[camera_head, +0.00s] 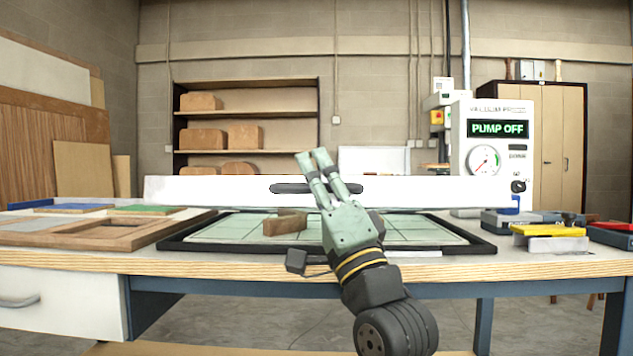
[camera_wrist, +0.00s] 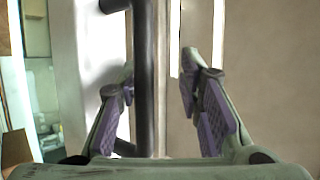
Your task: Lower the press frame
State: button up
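The press frame (camera_head: 220,189) is a long white bar across the bench, standing above the black-edged press bed (camera_head: 466,246). A dark handle (camera_head: 290,188) runs along its front face; my fingers hide part of it in the head view. My gripper (camera_head: 312,156) is in front of the frame, at the handle. In the wrist view, the handle (camera_wrist: 144,60) passes between the fingers of my open gripper (camera_wrist: 158,72), nearer the left finger. A gap shows to the right finger. I cannot tell whether the left finger touches it.
A brown wooden piece (camera_head: 285,222) lies on the green gridded bed surface. A control box (camera_head: 497,150) at the right reads "PUMP OFF". Wooden frames (camera_head: 90,232) lie at the left of the bench. A yellow-topped item (camera_head: 549,231) and boxes stand at the right.

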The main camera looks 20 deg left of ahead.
jog(key=b+v, duration=0.4)
jog(key=v, duration=0.8)
jog(key=shift+s+d+r+b, duration=0.15)
jog(key=shift+s+d+b, duration=0.15)
jog(key=shift+s, duration=0.1)
dwell(0.4)
dwell(0.4)
